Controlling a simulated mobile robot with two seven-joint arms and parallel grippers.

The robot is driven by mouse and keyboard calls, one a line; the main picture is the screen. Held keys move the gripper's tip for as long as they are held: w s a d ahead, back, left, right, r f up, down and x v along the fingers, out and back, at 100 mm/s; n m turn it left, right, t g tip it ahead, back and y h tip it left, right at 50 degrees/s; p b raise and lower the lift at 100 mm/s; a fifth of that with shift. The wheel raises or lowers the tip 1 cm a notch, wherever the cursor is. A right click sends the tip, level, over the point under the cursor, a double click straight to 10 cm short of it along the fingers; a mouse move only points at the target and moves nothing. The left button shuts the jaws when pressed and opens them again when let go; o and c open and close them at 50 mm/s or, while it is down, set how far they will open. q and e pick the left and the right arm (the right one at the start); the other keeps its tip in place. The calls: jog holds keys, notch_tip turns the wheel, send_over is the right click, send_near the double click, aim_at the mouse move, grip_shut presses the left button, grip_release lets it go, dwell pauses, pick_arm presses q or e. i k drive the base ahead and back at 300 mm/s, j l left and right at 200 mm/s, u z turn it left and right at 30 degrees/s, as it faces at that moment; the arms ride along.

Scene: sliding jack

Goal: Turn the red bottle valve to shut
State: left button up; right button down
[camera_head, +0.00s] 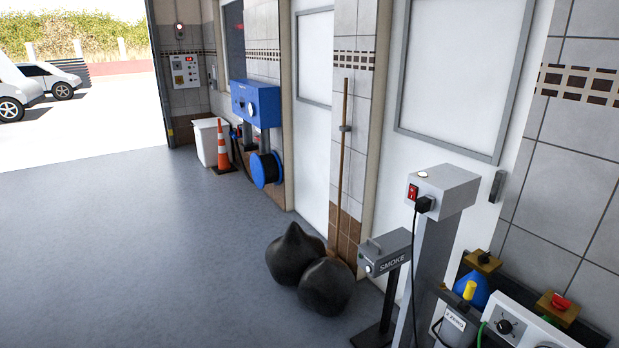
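No red bottle valve can be made out with certainty. A small red knob (561,302) sits on a yellowish block at the lower right; I cannot tell whether it is a valve or a button. Neither of my grippers is in view.
A grey post with a switch box (440,187), a grey unit marked SMOKE (386,252) and a white panel with a black dial (505,327) crowd the lower right. Black bags (326,288) lie by the wall. The grey floor at left (130,250) is clear.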

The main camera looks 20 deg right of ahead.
aim_at(560, 303)
jog(key=i+l+z, duration=0.1)
jog(key=i+z, duration=0.3)
jog(key=i, duration=0.35)
jog(key=i+j+z, duration=0.15)
jog(key=i+z, duration=0.25)
jog(key=i, duration=0.3)
jog(key=i+z, duration=0.25)
jog(key=z, duration=0.15)
jog(key=i+j+z, duration=0.1)
jog(key=i+z, duration=0.25)
jog(key=i+j+z, duration=0.15)
jog(key=z, duration=2)
